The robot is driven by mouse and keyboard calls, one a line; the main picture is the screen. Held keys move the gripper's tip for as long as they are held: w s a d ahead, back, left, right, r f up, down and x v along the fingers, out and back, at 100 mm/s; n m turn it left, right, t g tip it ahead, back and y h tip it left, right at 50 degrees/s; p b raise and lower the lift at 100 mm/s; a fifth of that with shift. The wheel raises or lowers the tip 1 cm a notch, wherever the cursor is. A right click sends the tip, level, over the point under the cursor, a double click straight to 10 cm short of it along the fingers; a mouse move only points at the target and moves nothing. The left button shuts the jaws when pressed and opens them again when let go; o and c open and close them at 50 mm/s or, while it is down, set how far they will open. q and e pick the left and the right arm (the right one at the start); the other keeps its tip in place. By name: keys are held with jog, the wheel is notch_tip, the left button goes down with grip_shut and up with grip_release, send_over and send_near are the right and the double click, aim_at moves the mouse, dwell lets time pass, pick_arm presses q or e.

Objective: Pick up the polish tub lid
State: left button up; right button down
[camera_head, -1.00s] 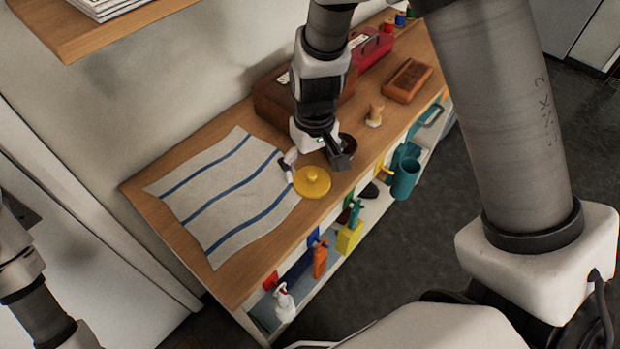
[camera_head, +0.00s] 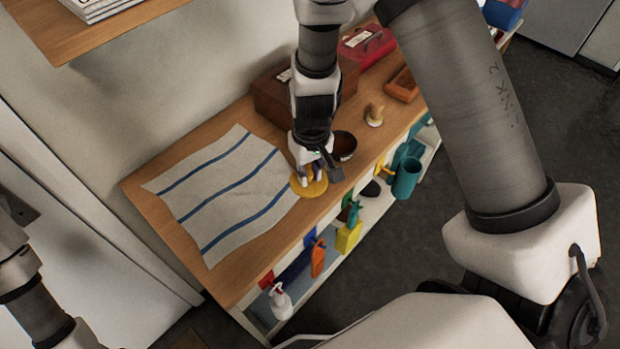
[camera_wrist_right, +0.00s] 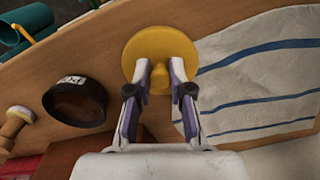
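The yellow round polish tub lid (camera_head: 310,188) lies on the wooden counter at the right edge of the striped cloth. In the right wrist view the lid (camera_wrist_right: 140,52) shows a raised knob (camera_wrist_right: 159,78) at its middle. My right gripper (camera_head: 316,176) is right over the lid. In the wrist view its open fingers (camera_wrist_right: 160,75) stand on either side of the knob, with a gap showing on each side. The dark open tub (camera_head: 344,146) stands on the counter beside the gripper; the wrist view shows it too (camera_wrist_right: 75,102). My left gripper is out of view.
The striped cloth (camera_head: 215,190) covers the left of the wooden counter. A brown box (camera_head: 268,100), a red case (camera_head: 368,45), a wooden-handled brush (camera_head: 374,116) and an orange-brown block (camera_head: 402,85) stand farther back. Bottles and a teal cup (camera_head: 406,178) sit along the front below.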

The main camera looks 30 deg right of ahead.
jog(key=shift+s+f, duration=0.25)
jog(key=shift+f, duration=0.05)
jog(key=shift+r, duration=0.1)
